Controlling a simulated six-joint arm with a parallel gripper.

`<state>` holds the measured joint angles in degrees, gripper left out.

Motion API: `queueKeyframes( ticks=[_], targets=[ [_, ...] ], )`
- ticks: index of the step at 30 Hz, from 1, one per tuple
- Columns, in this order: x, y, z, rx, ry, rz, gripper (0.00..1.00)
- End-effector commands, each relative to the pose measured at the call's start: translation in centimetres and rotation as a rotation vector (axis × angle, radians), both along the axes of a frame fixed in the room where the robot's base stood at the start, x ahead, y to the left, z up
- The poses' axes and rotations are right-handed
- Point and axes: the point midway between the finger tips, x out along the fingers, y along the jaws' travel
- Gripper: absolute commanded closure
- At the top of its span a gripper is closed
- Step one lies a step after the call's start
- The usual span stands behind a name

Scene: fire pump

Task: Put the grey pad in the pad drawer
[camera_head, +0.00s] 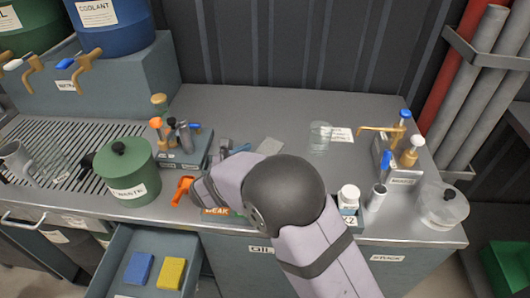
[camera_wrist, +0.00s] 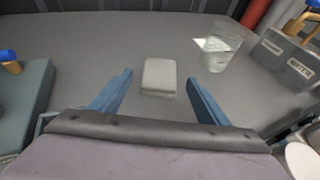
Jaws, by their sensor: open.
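The grey pad (camera_wrist: 160,76) lies flat on the grey bench top. In the head view the pad (camera_head: 270,146) shows just beyond my gripper, near the bench's middle. My gripper (camera_wrist: 158,92) is open, its two blue fingers apart, and the pad is seen between and slightly beyond the fingertips. Nothing is held. In the head view my own arm hides most of the gripper. An open drawer (camera_head: 119,246) below the bench front at left holds a blue pad (camera_head: 139,268) and a yellow pad (camera_head: 171,273); its label is not readable.
A clear glass (camera_head: 320,136) stands by a white card (camera_head: 341,135), right of the pad. A tool block (camera_head: 183,162) and green waste pot (camera_head: 127,172) stand left. An orange object (camera_head: 183,188) lies near the front edge. The bench behind the pad is clear.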

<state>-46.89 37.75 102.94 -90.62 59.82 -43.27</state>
Motion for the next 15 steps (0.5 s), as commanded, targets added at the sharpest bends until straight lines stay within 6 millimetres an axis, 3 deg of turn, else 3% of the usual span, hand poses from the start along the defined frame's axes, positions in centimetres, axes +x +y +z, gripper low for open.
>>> queueKeyframes(
  ticks=[6, 15],
  targets=[
    [-3.4, 1.6, 1.5, 0.001, -0.002, 0.005, 0.31],
    [-5.9, 2.5, 2.6, -0.001, -0.001, 0.000, 0.31]
  ],
)
